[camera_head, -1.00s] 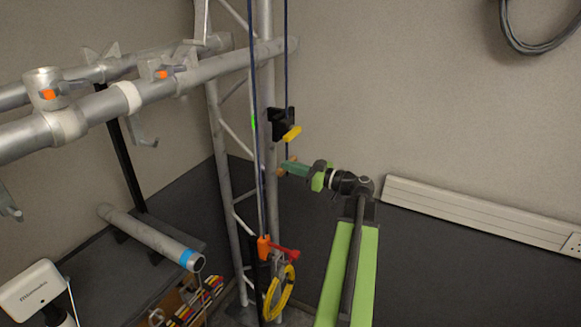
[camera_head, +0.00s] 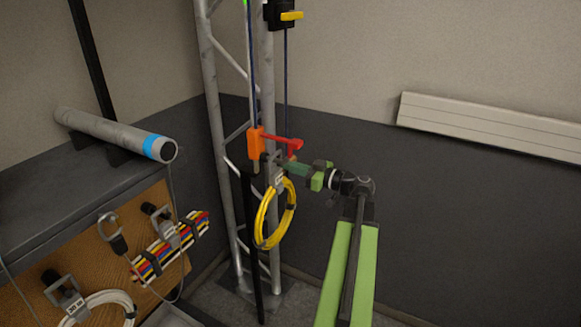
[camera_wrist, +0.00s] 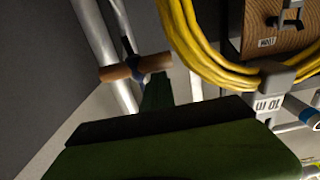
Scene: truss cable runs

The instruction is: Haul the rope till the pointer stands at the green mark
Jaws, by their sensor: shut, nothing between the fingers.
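The dark blue rope (camera_head: 286,80) hangs from a black block with a yellow lever (camera_head: 290,15). In the wrist view, a wooden crossbar handle (camera_wrist: 136,67) with blue cord tied at its middle lies across the tip of my gripper (camera_wrist: 157,88). My gripper, also in the head view (camera_head: 294,167), is shut with nothing between its fingers. I cannot tell whether it touches the handle. The green mark (camera_head: 246,3) barely shows at the head view's top edge.
The truss (camera_head: 217,110) stands just left of the rope. A yellow cable coil (camera_head: 262,220) hangs close below my gripper. A bench with a pipe (camera_head: 105,131), a cable bundle and a white coil (camera_head: 100,308) is at left. Space at right is open up to the wall.

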